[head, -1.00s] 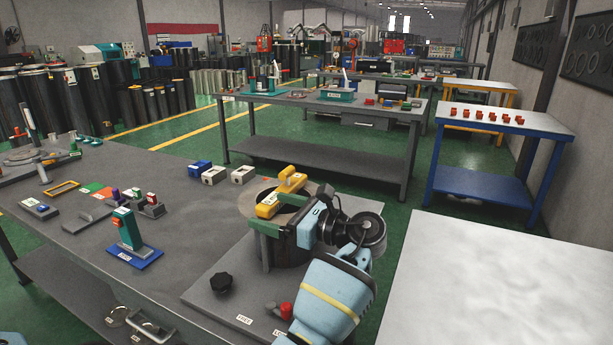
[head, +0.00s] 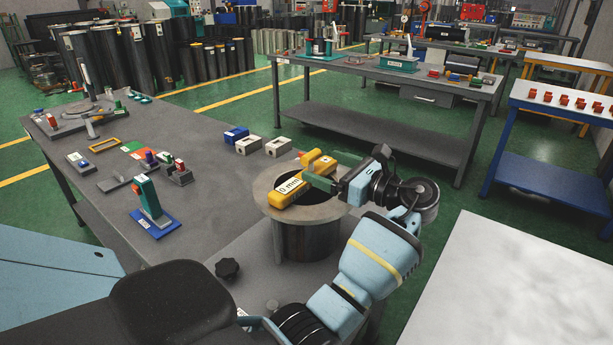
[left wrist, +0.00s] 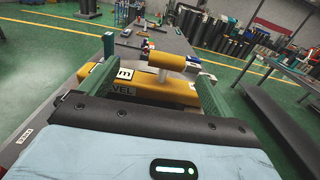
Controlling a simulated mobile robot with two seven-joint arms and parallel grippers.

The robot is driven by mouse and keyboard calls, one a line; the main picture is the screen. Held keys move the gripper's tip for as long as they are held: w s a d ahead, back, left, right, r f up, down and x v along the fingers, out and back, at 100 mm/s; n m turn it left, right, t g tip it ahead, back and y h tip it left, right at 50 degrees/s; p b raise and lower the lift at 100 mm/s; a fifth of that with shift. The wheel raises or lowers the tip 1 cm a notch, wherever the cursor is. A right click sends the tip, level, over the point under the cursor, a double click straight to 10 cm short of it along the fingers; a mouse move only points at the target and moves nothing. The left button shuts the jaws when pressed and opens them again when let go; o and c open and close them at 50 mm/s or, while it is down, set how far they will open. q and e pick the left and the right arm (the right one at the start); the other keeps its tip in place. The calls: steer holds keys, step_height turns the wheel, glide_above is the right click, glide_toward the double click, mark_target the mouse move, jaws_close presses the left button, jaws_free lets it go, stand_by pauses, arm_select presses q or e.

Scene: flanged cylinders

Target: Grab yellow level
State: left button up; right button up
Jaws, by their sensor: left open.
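The yellow level (head: 288,193), with a "0 mm" label and a raised handle, lies on the rim of the grey flanged cylinder (head: 262,192). My left gripper (head: 330,172) is at the level's right side, its green fingers spread near the handle. In the left wrist view the level (left wrist: 155,92) lies in front of the palm, and its handle sticks up between the two open fingers (left wrist: 157,62). I cannot tell whether a finger touches it. Part of the level is hidden behind the fingers and the palm edge. My right gripper is not in view.
A green device on a blue base (head: 150,200) stands on the grey table, left of the cylinder. Blue and white blocks (head: 248,146) lie behind it. A black knob (head: 227,268) is in front of the cylinder. A white surface (head: 510,285) is at the right.

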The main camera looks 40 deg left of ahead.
mark_target(315, 157)
arm_select(q)
steer(key=shift+a, duration=0.25)
steer(key=shift+w+a+r, duration=0.1)
steer(key=shift+a+r, duration=0.1)
steer(key=shift+a, duration=0.3)
steer(key=a, duration=0.3)
steer(key=shift+a+r+p, duration=0.15)
steer(key=shift+a+p, duration=0.1)
steer(key=shift+p, duration=0.05)
steer(key=shift+a, duration=0.35)
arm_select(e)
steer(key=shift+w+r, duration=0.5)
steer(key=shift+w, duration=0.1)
arm_select(q)
steer(key=shift+c, duration=0.4)
